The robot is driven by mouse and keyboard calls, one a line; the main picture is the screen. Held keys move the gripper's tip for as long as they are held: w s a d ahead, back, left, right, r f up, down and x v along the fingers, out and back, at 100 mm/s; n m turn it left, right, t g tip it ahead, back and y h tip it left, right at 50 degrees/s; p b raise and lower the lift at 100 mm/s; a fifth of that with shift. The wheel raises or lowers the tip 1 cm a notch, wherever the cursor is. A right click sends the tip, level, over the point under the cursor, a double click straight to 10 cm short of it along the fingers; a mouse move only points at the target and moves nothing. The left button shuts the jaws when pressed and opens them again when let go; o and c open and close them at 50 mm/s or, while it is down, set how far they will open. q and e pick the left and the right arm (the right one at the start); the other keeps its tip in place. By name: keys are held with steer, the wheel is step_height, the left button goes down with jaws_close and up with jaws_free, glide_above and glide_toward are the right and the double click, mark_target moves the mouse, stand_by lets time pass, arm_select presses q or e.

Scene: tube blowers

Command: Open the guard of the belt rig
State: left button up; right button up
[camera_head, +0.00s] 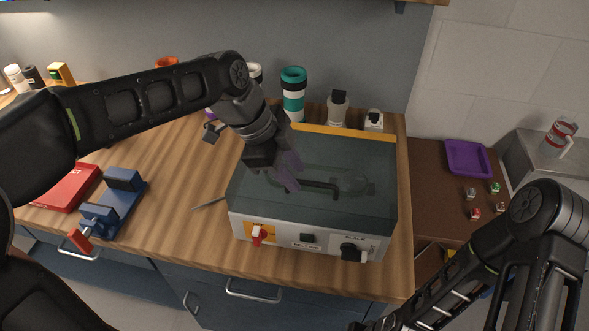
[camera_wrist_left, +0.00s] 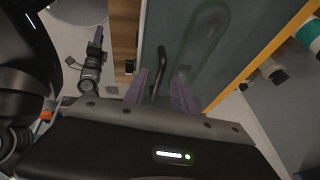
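The belt rig (camera_head: 280,224) is a pale box on the wooden worktop, with a red switch, a small dark button and a black knob on its front. Its guard (camera_head: 350,152) is a dark see-through cover lying closed over the top, with a yellow strip along the back. A black bar handle (camera_head: 322,185) is on the guard. My left gripper (camera_head: 290,180) is over the guard at the handle's left end. In the left wrist view its purple fingers (camera_wrist_left: 158,92) are apart, with the handle (camera_wrist_left: 161,62) lying between them in the picture; contact cannot be told. My right gripper is out of view.
A blue clamp-like device (camera_head: 113,203) and a red box (camera_head: 66,188) are at the left of the worktop. Cups, including a teal one (camera_head: 293,88), stand behind the rig. A purple tray (camera_head: 467,158) and several small parts are on the brown surface at right.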

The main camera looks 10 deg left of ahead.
arm_select(q)
steer(key=shift+d+f, duration=0.2)
steer(key=shift+f, duration=0.25)
steer(key=shift+c, duration=0.2)
jaws_close()
steer(key=shift+w, duration=0.1)
stand_by(0.8)
